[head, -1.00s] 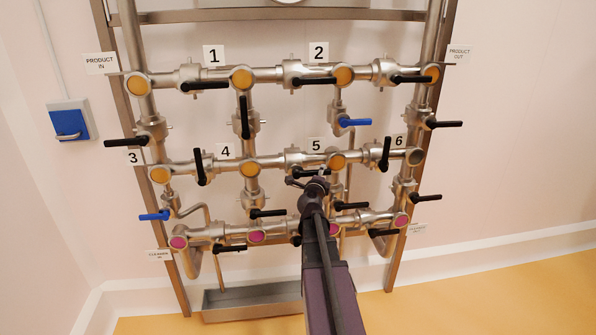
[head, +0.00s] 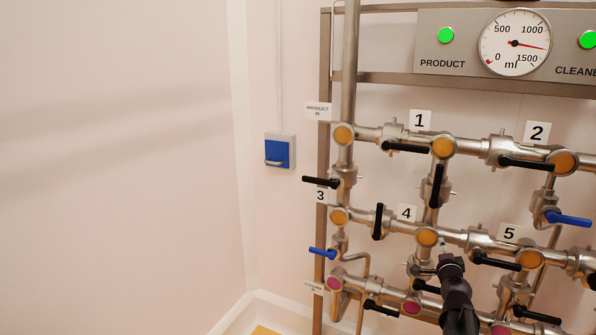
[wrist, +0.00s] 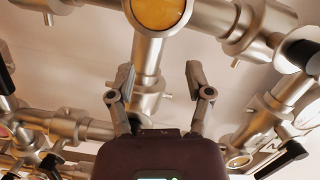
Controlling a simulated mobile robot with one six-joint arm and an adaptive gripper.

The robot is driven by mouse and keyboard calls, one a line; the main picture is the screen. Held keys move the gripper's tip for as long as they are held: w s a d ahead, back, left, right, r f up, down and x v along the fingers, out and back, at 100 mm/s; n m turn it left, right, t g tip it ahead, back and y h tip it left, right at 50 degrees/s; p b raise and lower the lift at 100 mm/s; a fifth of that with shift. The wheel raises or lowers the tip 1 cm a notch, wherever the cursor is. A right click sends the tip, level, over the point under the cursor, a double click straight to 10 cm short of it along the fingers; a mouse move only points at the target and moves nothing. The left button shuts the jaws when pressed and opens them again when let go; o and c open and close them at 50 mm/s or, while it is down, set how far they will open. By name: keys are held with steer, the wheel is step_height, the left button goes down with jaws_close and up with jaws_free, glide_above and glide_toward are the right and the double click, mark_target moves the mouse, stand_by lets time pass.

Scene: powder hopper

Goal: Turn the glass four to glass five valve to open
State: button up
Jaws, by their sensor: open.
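The valve between glass four and glass five (head: 478,238) sits on the middle pipe row. Its black handle (head: 497,262) points right, roughly along the pipe. Yellow sight glass four (head: 427,237) is left of it, below the label 4; sight glass five (head: 529,259) is right of it, below the label 5. My gripper (head: 446,250) appears just below right of glass four, left of the handle. In the wrist view my gripper (wrist: 160,92) is open, its fingers apart with no handle between them. A yellow glass (wrist: 158,12) and a pipe lie beyond; I cannot tell which glass.
A vertical-pipe valve handle (head: 437,186) is above glass four, and another black handle (head: 378,221) is left of it. Lower-row pipes and handles (head: 381,308) crowd below. A blue handle (head: 567,218) sticks out at right. Free room lies left of the frame.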

steer(key=s+a+f+n+g+y+p, duration=0.2)
steer(key=a+f+n+g+y, duration=0.3)
steer(key=a, duration=0.6)
steer(key=s+a+f+n+g+y+p, duration=0.15)
steer(key=a+n+y, duration=0.25)
steer(key=a+n, duration=0.5)
steer(key=s+a+f+n+g+h+p, duration=0.1)
steer(key=s+a+g, duration=0.3)
steer(key=s, duration=0.5)
steer(key=s+a+f+n+g+h+p, duration=0.2)
steer(key=s+g, duration=0.4)
steer(key=s, duration=0.3)
steer(key=shift+a+f+n+h, duration=0.55)
steer(key=shift+a+f, duration=0.2)
steer(key=shift+a, duration=0.45)
steer(key=shift+g, duration=0.25)
steer(key=shift+c, duration=0.6)
